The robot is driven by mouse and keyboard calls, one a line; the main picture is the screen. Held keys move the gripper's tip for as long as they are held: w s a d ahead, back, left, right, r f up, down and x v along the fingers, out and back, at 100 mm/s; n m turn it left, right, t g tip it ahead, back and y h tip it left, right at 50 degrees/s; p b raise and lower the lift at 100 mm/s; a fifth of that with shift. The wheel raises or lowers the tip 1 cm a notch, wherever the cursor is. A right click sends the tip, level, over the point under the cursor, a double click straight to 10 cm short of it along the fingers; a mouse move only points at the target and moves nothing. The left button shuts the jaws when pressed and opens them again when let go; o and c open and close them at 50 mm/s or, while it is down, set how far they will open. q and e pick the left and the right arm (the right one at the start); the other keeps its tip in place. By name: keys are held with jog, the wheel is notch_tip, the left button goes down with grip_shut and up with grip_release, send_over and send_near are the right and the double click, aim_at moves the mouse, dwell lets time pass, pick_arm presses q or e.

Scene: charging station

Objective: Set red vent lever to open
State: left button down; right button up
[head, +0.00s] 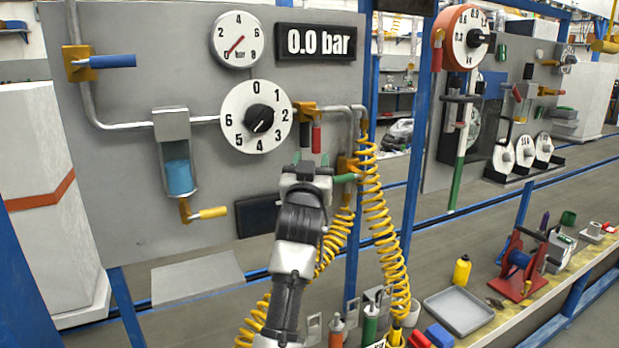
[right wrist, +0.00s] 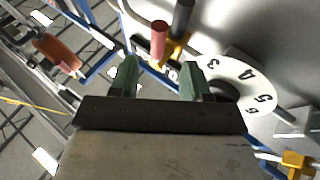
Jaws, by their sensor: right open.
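The red vent lever (head: 316,139) hangs down from a yellow valve (head: 303,108) on the grey panel, right of the numbered dial. Its red handle (right wrist: 160,38) also shows in the right wrist view, ahead of the fingertips and beside a black handle (right wrist: 182,16). My right gripper (head: 310,161) is just below the lever in the head view. Its two green fingers (right wrist: 160,78) are apart, with nothing between them. The red lever appears apart from the fingers. My left gripper is not in view.
The dial (head: 240,130) with a black knob is left of the lever. A green-handled valve (head: 346,178) and coiled yellow hose (head: 376,200) are close on the right. Blue (head: 113,61) and yellow (head: 212,212) levers are farther left. The display (head: 315,42) reads 0.0 bar.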

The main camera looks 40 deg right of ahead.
jog(key=shift+v, duration=1.55)
